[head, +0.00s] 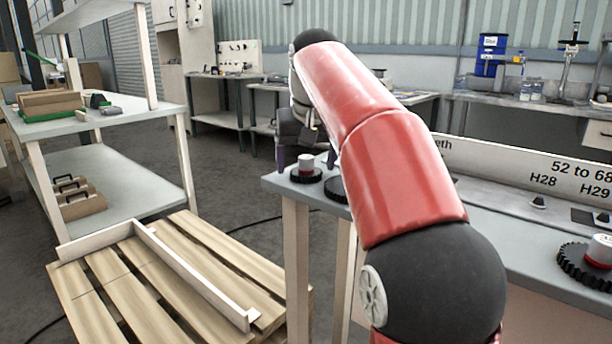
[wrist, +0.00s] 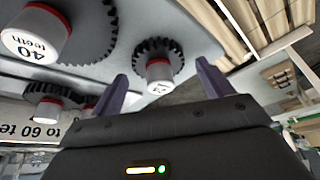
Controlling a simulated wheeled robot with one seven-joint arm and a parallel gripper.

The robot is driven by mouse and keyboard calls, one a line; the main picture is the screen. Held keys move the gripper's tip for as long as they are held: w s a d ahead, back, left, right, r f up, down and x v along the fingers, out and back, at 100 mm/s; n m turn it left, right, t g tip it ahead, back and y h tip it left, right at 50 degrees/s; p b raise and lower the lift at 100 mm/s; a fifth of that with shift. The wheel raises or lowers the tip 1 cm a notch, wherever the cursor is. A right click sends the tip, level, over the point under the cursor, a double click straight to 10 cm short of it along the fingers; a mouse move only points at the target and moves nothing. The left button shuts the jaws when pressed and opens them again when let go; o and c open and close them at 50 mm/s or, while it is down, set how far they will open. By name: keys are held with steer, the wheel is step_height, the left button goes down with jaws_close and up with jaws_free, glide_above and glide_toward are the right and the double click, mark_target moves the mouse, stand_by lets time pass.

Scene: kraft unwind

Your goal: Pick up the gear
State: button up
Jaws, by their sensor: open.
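A small black gear (head: 306,176) with a white hub and a red ring lies near the left corner of the grey table. In the wrist view the same gear (wrist: 173,50) shows between my two purple fingers, a number on its hub too blurred to read. My gripper (head: 306,163) is open and points down over this gear, one finger on each side. In the wrist view my gripper (wrist: 161,72) has nothing clamped. I cannot tell exactly how far the fingertips are from the gear.
A larger gear marked 40 teeth (wrist: 82,42) and another gear (wrist: 48,92) are close by. A gear (head: 575,262) sits far right on the table (head: 500,228). A pallet (head: 110,290) and a shelf (head: 135,118) stand left. My red arm hides part of the table.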

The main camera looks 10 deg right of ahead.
steer(key=shift+w+f, duration=0.15)
steer(key=shift+f, duration=0.15)
steer(key=shift+c, duration=0.5)
steer(key=c, duration=1.3)
